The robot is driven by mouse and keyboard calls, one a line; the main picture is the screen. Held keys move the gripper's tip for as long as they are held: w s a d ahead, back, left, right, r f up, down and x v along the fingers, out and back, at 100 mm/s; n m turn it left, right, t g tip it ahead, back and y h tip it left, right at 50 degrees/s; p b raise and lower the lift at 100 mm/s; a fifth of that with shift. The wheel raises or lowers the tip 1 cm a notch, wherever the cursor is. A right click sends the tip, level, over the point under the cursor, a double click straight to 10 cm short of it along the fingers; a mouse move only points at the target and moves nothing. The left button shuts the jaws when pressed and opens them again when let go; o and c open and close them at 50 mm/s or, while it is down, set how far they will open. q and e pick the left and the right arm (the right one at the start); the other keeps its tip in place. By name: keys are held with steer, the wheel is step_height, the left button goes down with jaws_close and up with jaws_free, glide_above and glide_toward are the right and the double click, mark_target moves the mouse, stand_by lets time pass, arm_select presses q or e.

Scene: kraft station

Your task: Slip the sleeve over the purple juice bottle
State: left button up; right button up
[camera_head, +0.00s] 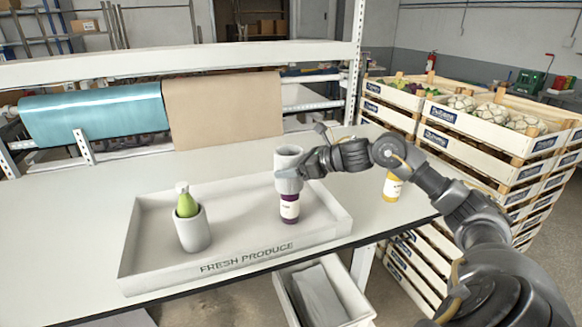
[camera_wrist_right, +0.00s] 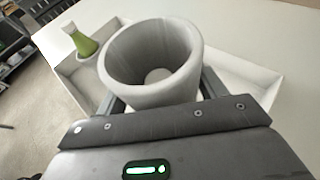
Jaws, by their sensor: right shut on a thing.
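The purple juice bottle (camera_head: 289,209) stands upright in the right part of the white tray. A grey sleeve (camera_head: 288,157) is held upright over it, and the bottle's upper part is hidden by the sleeve. The bottle's lower body and white label show below the sleeve's lower edge. My right gripper (camera_head: 299,171) is shut on the sleeve from the right. In the right wrist view the sleeve (camera_wrist_right: 150,85) is between the fingers, and a pale round shape shows down inside it. My left gripper is not in view.
A green bottle (camera_head: 187,204) sits inside another grey sleeve (camera_head: 193,234) at the tray's left. The white tray (camera_head: 240,257) reads "FRESH PRODUCE". A yellow bottle (camera_head: 392,187) stands on the table to the right. Crates of produce (camera_head: 490,135) stand beyond. The left tabletop is clear.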

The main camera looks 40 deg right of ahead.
mark_target(289, 204)
steer(key=shift+f+b, duration=3.9)
steer(key=shift+f, duration=0.3)
steer(key=shift+f+b, duration=0.35)
steer(key=shift+f, duration=0.15)
steer(key=o, duration=0.8)
